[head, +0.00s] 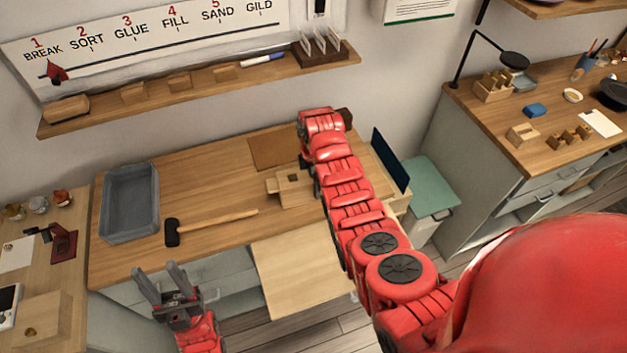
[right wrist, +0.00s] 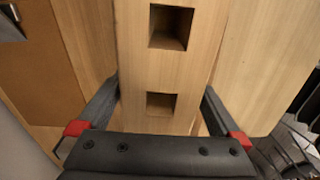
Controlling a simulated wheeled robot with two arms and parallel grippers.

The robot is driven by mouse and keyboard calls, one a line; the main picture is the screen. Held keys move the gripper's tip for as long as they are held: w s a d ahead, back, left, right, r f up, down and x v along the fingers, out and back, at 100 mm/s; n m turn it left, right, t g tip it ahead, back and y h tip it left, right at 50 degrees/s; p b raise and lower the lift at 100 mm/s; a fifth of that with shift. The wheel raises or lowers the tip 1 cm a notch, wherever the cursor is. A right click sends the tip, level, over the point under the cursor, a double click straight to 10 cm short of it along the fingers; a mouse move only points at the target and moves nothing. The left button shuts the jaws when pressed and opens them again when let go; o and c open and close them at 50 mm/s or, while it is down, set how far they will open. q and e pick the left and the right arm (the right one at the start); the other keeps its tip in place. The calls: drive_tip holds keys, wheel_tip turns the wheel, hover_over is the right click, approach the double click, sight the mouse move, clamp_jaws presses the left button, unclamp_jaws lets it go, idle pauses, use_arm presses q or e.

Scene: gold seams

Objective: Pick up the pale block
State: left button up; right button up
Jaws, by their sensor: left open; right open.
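A pale wooden block (head: 291,194) lies on the workbench, partly covered by my right arm in the head view. In the right wrist view a pale wooden piece with two square holes (right wrist: 138,65) runs between the fingers of my right gripper (right wrist: 160,88); it appears to be this block. The right gripper is open, one finger on each side of it; I cannot tell whether they touch it. In the head view my right arm mostly hides that gripper. My left gripper (head: 158,271) is open and empty, in front of the bench's front edge.
On the bench (head: 200,190) are a grey tray (head: 130,238), a hammer (head: 215,221) and a brown mat (head: 272,152). A pale board (head: 300,270) juts from the front. A shelf (head: 200,95) is on the wall behind. A side counter (head: 500,130) stands right.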

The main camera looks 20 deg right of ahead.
drive_tip(key=shift+f, duration=0.1)
drive_tip(key=shift+c, duration=0.3)
clamp_jaws()
idle(0.4)
